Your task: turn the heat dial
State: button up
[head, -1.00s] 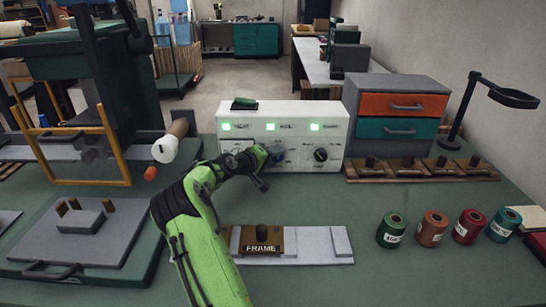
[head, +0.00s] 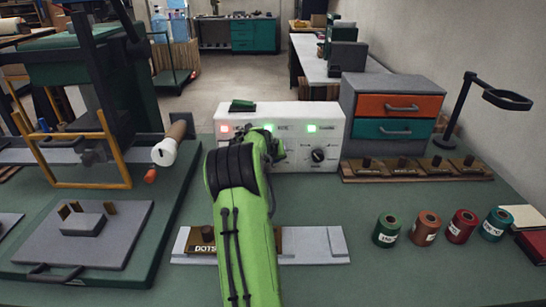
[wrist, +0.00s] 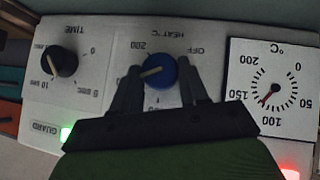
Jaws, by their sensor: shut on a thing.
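The white control box (head: 320,163) stands behind my arm in the head view. In the wrist view, which shows the box upside down, the blue heat dial (wrist: 163,72) sits between the fingers of my gripper (wrist: 159,69), which is shut on it. The dial's pale pointer line points left, a little below the 200 mark in the picture. The white temperature gauge (wrist: 290,88) is to the right; its red needle lies between 100 and 150. The black time dial (wrist: 58,62) is to the left. In the head view my arm hides most of the heat dial and gauge.
A drawer unit (head: 394,87) stands right of the box, with several wooden-based blocks in front. A DOTS block (head: 205,240) sits on a grey plate; my arm covers the plate's middle. Several coloured spools (head: 425,229) stand at right. A press (head: 95,110) stands at left.

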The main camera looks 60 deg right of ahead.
jog(key=shift+s+m+t, duration=0.1)
jog(key=shift+m+t, duration=0.2)
jog(key=shift+y, duration=0.3)
jog(key=o, duration=1.1)
jog(key=shift+c, duration=0.2)
jog(key=p+v, duration=0.3)
jog(key=v, duration=1.2)
jog(key=shift+s+a+r, duration=0.2)
jog(key=shift+s+a, duration=0.05)
